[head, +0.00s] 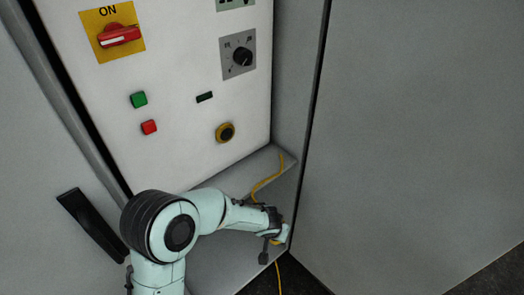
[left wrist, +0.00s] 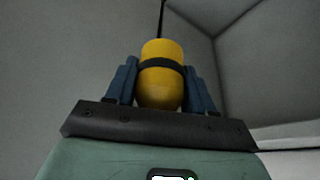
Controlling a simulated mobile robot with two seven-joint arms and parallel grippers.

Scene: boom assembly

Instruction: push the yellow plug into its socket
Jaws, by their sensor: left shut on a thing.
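In the left wrist view the yellow plug (left wrist: 160,88), with a dark band around it, sits between the two blue fingers of my left gripper (head: 279,232). The gripper is shut on it. In the head view the gripper is low, at the right end of the grey ledge, and the plug is mostly hidden there. The socket (head: 225,132), a yellow ring with a dark centre, is on the white panel, above and left of the gripper and well apart from it. My right gripper is not in view.
A yellow cable (head: 266,181) lies across the grey ledge (head: 222,262) and hangs below it. The panel carries a red switch (head: 119,36), a dial (head: 242,56), and green (head: 138,99) and red (head: 149,127) buttons. A grey cabinet wall (head: 420,130) stands close on the right.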

